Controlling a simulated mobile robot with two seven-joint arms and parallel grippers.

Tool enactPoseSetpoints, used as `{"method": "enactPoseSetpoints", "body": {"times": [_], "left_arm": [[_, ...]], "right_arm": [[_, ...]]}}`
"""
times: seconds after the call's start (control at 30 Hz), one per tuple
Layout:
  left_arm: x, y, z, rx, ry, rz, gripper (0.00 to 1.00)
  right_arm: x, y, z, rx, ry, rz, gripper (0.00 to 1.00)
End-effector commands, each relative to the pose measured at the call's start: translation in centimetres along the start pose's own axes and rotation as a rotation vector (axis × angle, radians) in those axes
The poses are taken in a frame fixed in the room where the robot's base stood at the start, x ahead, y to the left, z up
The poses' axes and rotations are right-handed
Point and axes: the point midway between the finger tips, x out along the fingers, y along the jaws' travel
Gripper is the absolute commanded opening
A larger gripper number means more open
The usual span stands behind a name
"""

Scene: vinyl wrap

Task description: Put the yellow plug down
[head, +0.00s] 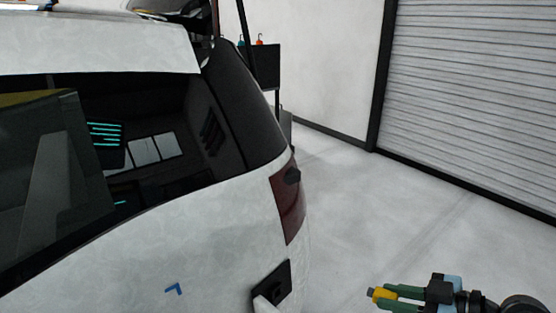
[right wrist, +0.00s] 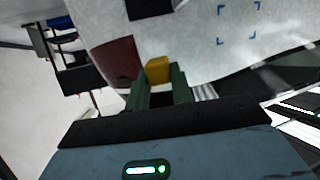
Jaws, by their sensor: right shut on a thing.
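The yellow plug (head: 382,296) is held between the green fingers of my right gripper (head: 396,294) at the bottom right of the head view. It also shows as a small yellow block (right wrist: 158,69) in the right wrist view. My right gripper (right wrist: 163,88) is shut on it there too. The plug is in the air, apart from the white vehicle (head: 205,240), to the right of its rear end. A small grey piece shows at the plug's tip. My left gripper is not in view.
The vehicle's red tail light (head: 289,205) and a black square piece (head: 273,287) are left of the gripper. Blue corner marks (head: 174,289) are on the body. A dark stand (head: 265,66) is at the back. The pale floor (head: 400,215) is clear towards the roller door (head: 478,90).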

Motion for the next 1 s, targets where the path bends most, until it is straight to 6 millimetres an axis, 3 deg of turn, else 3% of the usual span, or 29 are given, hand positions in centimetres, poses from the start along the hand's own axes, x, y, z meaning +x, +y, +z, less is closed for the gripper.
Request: {"method": "enactPoseSetpoints", "body": {"times": [0.2, 0.37, 0.67, 1.0], "left_arm": [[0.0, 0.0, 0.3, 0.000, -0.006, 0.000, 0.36], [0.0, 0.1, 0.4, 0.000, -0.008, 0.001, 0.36], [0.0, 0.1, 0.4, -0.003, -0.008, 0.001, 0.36], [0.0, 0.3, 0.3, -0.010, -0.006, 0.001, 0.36]], "right_arm": [[0.1, 0.0, 0.0, 0.007, -0.003, 0.007, 0.00], [1.4, 0.3, 0.7, 0.045, -0.001, 0.090, 0.00], [3.8, 1.8, 1.3, 0.179, 0.004, 0.420, 0.00], [3.1, 3.0, -0.2, 0.314, 0.005, 0.748, 0.00]]}}
